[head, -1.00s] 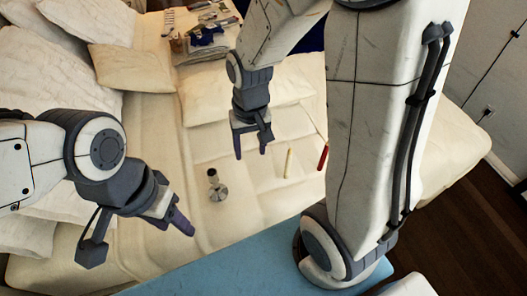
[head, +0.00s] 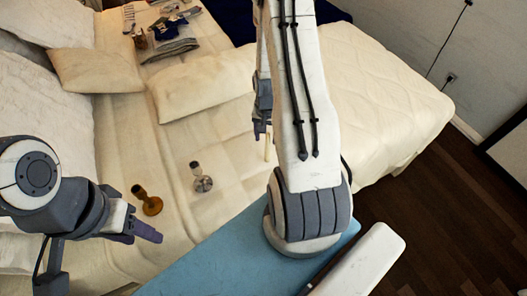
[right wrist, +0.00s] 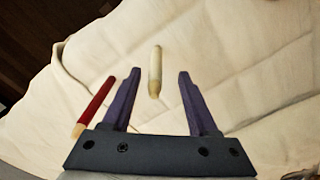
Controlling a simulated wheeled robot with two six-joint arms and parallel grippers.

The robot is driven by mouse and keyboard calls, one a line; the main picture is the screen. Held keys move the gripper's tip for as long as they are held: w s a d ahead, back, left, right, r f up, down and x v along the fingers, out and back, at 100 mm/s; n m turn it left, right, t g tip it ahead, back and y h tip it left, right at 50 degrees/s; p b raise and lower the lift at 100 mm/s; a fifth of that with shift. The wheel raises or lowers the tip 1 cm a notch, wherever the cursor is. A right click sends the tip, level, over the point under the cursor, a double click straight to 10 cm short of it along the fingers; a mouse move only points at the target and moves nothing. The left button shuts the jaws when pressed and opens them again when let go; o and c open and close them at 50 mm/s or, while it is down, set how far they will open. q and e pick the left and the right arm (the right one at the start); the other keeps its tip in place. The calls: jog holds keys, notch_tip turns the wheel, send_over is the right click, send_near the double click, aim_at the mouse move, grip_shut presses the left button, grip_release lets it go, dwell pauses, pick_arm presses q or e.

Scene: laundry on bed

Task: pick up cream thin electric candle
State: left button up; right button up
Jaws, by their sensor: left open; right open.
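The cream thin candle (right wrist: 155,72) lies on the bed cover in the right wrist view. A small part of the candle (head: 267,147) shows beside my right arm in the head view. My right gripper (right wrist: 159,77) is open, with one finger on each side of the candle's lower part, apart from it in the picture. In the head view my right gripper (head: 262,118) is mostly hidden by my arm. My left gripper (head: 141,231) is open and empty at the lower left, above the bed near the brass holder.
A red candle (right wrist: 95,105) lies left of my right gripper. A silver holder (head: 202,180) and a brass holder (head: 148,201) stand on the bed (head: 225,205). Pillows (head: 95,70) and folded clothes (head: 170,30) lie farther back. A blue surface (head: 205,262) is in front.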

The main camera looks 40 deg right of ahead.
jog(key=f, duration=0.3)
jog(key=f+p, duration=0.1)
jog(key=f, duration=0.1)
jog(key=shift+d, duration=0.25)
jog(key=shift+c, duration=0.2)
grip_shut()
